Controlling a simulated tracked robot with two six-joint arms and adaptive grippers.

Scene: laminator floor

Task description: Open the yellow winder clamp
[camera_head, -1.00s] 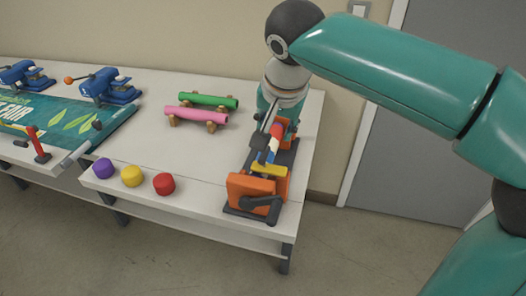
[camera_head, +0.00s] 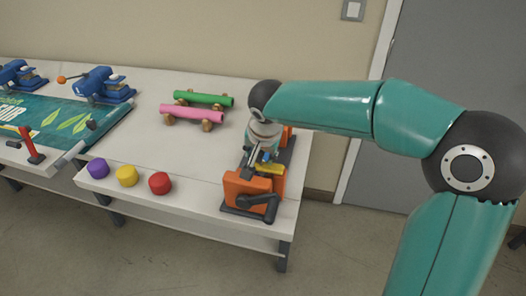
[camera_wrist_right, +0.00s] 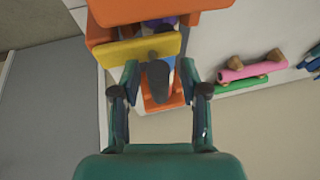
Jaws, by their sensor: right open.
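The orange winder (camera_head: 245,186) stands on a dark base at the right end of the white table. Its yellow clamp (camera_head: 270,169) is a bar across the top of the winder, partly hidden by my right gripper (camera_head: 257,160) in the head view. In the right wrist view the yellow clamp (camera_wrist_right: 138,50) spans the winder, with a dark lever (camera_wrist_right: 158,82) pointing toward my right gripper (camera_wrist_right: 158,82). The gripper's fingers are open, one on each side of the lever, and I cannot tell whether they touch it. My left gripper is not in view.
Purple (camera_head: 98,168), yellow (camera_head: 127,175) and red (camera_head: 160,183) knobs line the table's front edge. Pink (camera_head: 192,115) and green (camera_head: 205,99) rolls rest on cradles behind. A banner (camera_head: 60,122) and blue clamps (camera_head: 103,85) lie left. The table middle is clear.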

